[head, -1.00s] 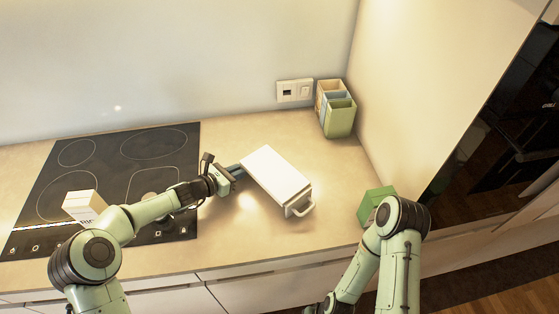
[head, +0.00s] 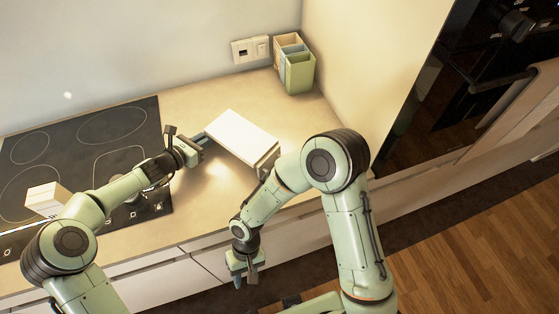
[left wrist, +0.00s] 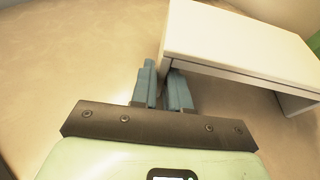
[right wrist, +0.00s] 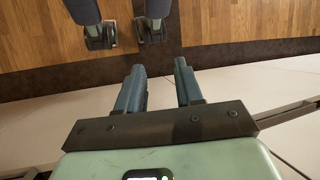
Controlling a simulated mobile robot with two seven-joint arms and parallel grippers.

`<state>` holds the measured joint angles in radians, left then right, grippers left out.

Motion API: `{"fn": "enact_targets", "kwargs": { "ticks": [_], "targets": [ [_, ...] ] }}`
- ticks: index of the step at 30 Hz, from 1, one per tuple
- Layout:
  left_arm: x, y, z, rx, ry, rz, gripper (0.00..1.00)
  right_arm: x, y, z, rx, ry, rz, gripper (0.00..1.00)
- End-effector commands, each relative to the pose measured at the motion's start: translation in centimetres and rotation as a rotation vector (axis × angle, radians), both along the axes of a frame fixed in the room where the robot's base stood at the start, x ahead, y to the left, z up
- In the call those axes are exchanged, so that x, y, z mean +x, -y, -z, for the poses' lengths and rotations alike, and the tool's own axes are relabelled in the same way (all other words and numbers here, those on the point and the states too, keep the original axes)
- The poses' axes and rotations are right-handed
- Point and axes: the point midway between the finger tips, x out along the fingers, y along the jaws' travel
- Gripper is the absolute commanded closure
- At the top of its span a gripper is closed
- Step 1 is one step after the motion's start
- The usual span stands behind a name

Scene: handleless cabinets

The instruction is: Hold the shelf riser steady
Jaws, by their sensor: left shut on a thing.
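The white shelf riser (head: 240,137) stands on the beige counter right of the hob; its flat top also fills the upper right of the left wrist view (left wrist: 240,38). My left gripper (head: 206,139) is at the riser's left end. In the left wrist view its blue fingers (left wrist: 164,78) are shut on the riser's near left edge. My right gripper (head: 243,272) hangs low in front of the drawer fronts, away from the riser. In the right wrist view its fingers (right wrist: 160,80) are apart with nothing between them.
A black hob (head: 95,160) lies at left with a small white box (head: 46,198) on it. A dark oven front (head: 440,85) is at right. Wooden floor (head: 470,255) is open.

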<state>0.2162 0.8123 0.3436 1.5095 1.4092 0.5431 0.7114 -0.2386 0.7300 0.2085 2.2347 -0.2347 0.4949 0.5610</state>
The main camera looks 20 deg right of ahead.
Motion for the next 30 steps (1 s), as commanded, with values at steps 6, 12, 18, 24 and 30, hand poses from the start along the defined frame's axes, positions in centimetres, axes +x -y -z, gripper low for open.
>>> {"fn": "enact_targets", "kwargs": {
  "ticks": [6, 12, 18, 24, 30],
  "targets": [
    [0.0, 0.0, -0.1, -0.002, 0.001, 0.001, 1.0, 7.3, -3.2, -10.8, -0.173, 0.049, 0.287, 0.64],
    [0.0, 0.0, -0.1, -0.002, 0.001, 0.001, 1.0, 14.4, 1.5, -19.9, -0.231, 0.114, 0.666, 0.64],
    [0.0, 0.0, -0.1, -0.002, 0.001, 0.001, 1.0, 18.7, 11.9, -25.8, -0.259, 0.231, 0.94, 0.64],
    [0.0, 0.0, -0.1, -0.001, 0.0, 0.001, 1.0, 19.5, 18.3, -29.1, -0.282, 0.289, 1.102, 0.64],
    [0.0, 0.0, -0.1, -0.001, 0.001, 0.0, 1.0, 19.7, 19.4, -28.3, -0.29, 0.295, 1.132, 0.64]
  ]
}}
